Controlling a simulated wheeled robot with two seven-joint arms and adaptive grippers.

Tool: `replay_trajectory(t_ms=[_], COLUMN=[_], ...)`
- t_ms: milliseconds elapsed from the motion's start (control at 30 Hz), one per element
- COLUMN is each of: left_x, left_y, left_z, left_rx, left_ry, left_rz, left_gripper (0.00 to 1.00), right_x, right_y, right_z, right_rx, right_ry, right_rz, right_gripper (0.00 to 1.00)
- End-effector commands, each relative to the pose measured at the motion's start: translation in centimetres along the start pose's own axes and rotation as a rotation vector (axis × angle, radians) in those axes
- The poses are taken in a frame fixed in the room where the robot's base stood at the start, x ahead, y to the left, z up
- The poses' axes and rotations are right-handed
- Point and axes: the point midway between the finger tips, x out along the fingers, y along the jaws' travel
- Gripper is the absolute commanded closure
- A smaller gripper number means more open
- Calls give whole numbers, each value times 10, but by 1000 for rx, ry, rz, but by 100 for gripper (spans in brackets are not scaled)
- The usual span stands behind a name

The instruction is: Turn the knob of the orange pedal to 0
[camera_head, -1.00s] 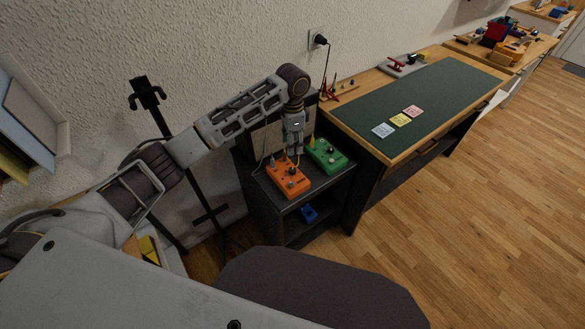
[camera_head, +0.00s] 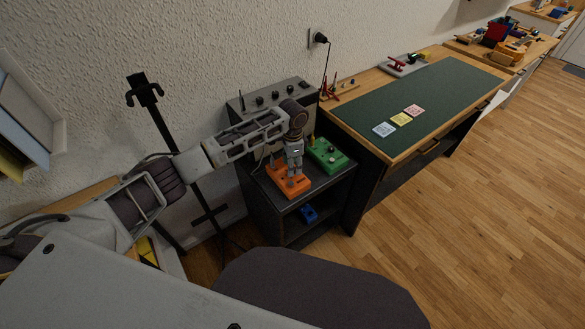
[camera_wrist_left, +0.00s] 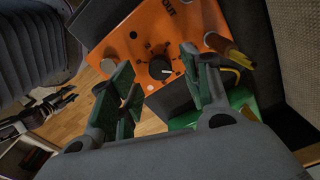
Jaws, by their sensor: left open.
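The orange pedal (camera_head: 288,185) lies on top of a dark cabinet. In the left wrist view its orange face (camera_wrist_left: 135,32) fills the upper middle, with a black knob (camera_wrist_left: 159,68) ringed by small dark marks. The knob's white pointer line points toward the right and slightly down in that view. My left gripper (camera_head: 293,174) is above the orange pedal, pointing down. In the wrist view its green-padded fingers (camera_wrist_left: 158,75) are open, one on each side of the knob, with visible gaps. I cannot tell their exact height above it.
A green pedal (camera_head: 329,155) sits beside the orange one. A cable plug (camera_wrist_left: 226,48) enters the orange pedal near a finger. A grey amplifier (camera_head: 268,98) stands behind, a blue pedal (camera_head: 309,213) on the shelf below. A desk with a green mat (camera_head: 420,105) is to the right.

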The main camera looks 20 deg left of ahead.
Motion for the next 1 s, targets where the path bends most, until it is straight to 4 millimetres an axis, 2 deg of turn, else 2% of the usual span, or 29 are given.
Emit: replay_trajectory(t_ms=[200, 567, 933, 1000], left_x=[16, 18, 18, 18], left_y=[0, 0, 0, 0], left_z=[0, 0, 0, 0], left_rx=[0, 0, 0, 0], left_ry=[0, 1, 1, 1], left_rz=[0, -1, -1, -1], left_gripper=[52, 52, 99, 99], right_x=[-1, -1, -1, -1], right_y=[-5, -5, -2, 0], right_z=[1, -1, -11, -12], right_rx=[4, 5, 4, 3], right_ry=[-5, -2, 10, 11], right_rz=[-5, -6, -2, 0], right_gripper=[60, 60, 60, 60])
